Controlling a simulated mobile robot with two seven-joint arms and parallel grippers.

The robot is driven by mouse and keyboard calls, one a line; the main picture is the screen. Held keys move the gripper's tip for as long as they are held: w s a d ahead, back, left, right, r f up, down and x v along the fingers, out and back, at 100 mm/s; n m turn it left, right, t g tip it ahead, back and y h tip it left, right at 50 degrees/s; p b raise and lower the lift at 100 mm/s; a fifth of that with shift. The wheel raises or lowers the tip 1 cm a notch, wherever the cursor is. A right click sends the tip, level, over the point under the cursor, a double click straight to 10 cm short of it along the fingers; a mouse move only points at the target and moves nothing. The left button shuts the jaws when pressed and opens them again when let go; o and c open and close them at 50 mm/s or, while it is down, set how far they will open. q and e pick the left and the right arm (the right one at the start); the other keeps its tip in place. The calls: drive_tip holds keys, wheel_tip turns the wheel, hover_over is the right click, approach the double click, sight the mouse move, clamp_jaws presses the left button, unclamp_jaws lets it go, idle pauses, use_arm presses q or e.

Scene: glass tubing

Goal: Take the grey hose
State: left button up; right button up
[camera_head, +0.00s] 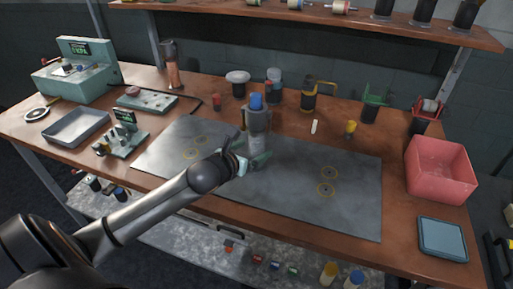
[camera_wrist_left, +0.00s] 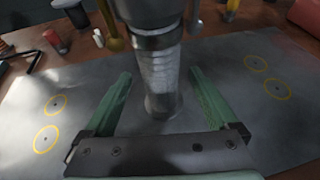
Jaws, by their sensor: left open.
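A grey upright cylindrical piece (camera_head: 257,118) with a blue top stands over the grey mat in the head view. In the left wrist view its silver-grey body (camera_wrist_left: 158,72) has a ribbed, narrower lower part. I cannot tell for sure whether this is the grey hose; no other clear grey hose shows. My left gripper (camera_head: 258,160) is at its lower part. In the left wrist view the green fingers (camera_wrist_left: 160,88) are apart, one on each side of it, with gaps showing. My right gripper is not in view.
The grey mat (camera_head: 350,205) has yellow-ringed holes and is mostly clear. Several bottles and spools stand behind, including a black-and-yellow one (camera_head: 308,97). A pink bin (camera_head: 440,170) and blue tray (camera_head: 442,238) are at right. A grey tray (camera_head: 77,128) and small device (camera_head: 123,138) are at left.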

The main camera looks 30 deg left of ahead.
use_arm(q)
drive_tip(key=shift+x, duration=1.3)
drive_tip(key=shift+c, duration=0.2)
clamp_jaws()
drive_tip(key=shift+r, duration=0.15)
